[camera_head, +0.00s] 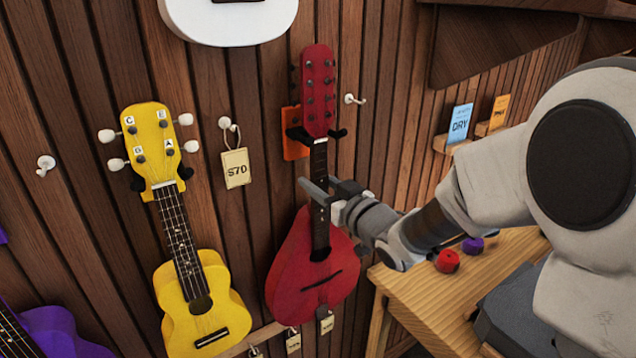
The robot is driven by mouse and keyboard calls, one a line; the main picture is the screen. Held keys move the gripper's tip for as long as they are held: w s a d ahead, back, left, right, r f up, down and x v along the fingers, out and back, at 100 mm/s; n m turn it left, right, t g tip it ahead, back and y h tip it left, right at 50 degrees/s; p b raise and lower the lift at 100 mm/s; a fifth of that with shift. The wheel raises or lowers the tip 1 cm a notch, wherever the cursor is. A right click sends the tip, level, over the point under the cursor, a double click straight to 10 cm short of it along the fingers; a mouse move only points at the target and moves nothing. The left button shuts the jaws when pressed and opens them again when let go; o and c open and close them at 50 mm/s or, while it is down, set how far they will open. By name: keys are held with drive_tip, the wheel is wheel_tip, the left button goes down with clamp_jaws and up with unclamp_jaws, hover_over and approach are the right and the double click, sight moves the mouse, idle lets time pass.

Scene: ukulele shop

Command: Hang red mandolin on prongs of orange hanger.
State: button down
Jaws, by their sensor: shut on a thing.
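The red mandolin (311,275) is upright against the wall, with its red headstock (318,90) at the top and a black neck. My gripper (325,191) is shut on the mandolin's neck, above the body, reaching in from the right. The far side of the grip is partly hidden.
A yellow ukulele (196,300) hangs at the left and a white instrument (228,22) above. A price tag (236,168) hangs from a white hook between them. A wooden table (440,300) with small red and purple items stands at lower right. A purple ukulele (55,335) is at lower left.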

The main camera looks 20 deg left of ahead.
idle(0.4)
drive_tip(key=shift+c, duration=1.9)
unclamp_jaws()
drive_tip(key=shift+f, duration=0.25)
drive_tip(key=shift+r, duration=0.1)
drive_tip(key=shift+s+d, duration=0.1)
drive_tip(key=shift+d, duration=0.1)
drive_tip(key=shift+b+v, duration=0.3)
drive_tip(key=shift+v, duration=0.55)
